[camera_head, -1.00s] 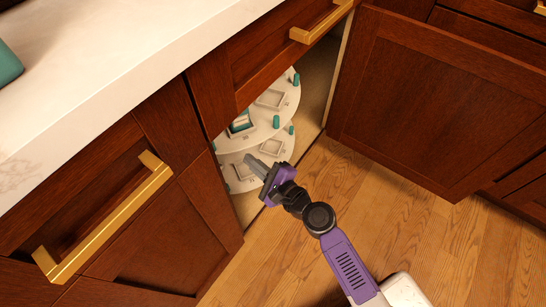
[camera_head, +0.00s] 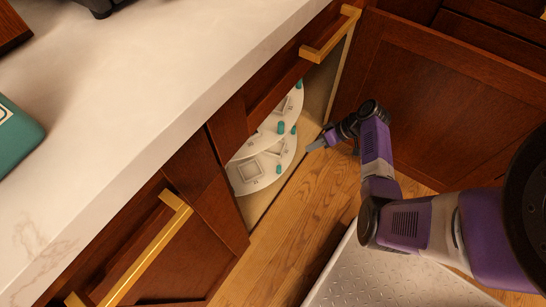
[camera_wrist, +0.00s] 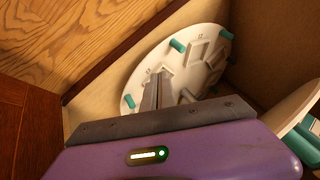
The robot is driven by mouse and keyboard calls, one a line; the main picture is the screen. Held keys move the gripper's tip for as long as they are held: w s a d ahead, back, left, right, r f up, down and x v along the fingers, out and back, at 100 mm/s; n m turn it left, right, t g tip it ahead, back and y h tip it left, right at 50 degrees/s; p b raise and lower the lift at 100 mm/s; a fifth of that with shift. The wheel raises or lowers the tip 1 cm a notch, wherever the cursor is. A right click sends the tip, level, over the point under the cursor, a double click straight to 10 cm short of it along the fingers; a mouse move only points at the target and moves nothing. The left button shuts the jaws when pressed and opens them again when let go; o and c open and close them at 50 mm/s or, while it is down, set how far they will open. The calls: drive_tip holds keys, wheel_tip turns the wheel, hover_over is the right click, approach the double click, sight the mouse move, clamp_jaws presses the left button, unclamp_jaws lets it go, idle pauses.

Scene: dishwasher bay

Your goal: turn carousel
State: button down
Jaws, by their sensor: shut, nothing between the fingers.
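The carousel is a white round two-tier turntable inside the open corner cabinet. Its lower tier (camera_head: 262,172) and part of its upper tier (camera_head: 268,135) show in the head view, with short teal pegs and square raised frames. The counter and cabinet front hide the rest. My gripper (camera_head: 312,147) is shut and empty, pointing left, just right of the carousel at the cabinet opening. In the wrist view its closed fingers (camera_wrist: 157,80) overlap the lower tier (camera_wrist: 198,62) among the teal pegs. I cannot tell whether they touch it. The upper tier (camera_wrist: 292,108) shows at right.
The white countertop (camera_head: 150,100) overhangs the cabinet on the left. An open wooden door (camera_head: 450,90) stands right of the opening, behind my arm. Gold handles (camera_head: 330,38) stick out of the fronts. Wooden floor (camera_head: 285,245) lies clear below the opening.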

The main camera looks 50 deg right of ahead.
drive_tip(key=shift+n, duration=0.4)
drive_tip(key=b+x, duration=0.1)
drive_tip(key=x, duration=0.2)
drive_tip(key=b+x, duration=0.2)
drive_tip(key=x, duration=0.1)
drive_tip(key=b+x, duration=0.2)
drive_tip(key=x, duration=0.2)
drive_tip(key=shift+s+f, duration=0.35)
drive_tip(key=shift+w+a+r, duration=0.15)
drive_tip(key=shift+a, duration=0.45)
drive_tip(key=shift+w+a+r, duration=0.1)
drive_tip(key=shift+w+a, duration=0.05)
drive_tip(key=shift+a, duration=0.5)
drive_tip(key=shift+w+a+b, duration=0.2)
drive_tip(key=shift+a+b, duration=0.1)
drive_tip(key=shift+a, duration=0.35)
drive_tip(key=shift+r, duration=0.1)
drive_tip(key=shift+a, duration=0.1)
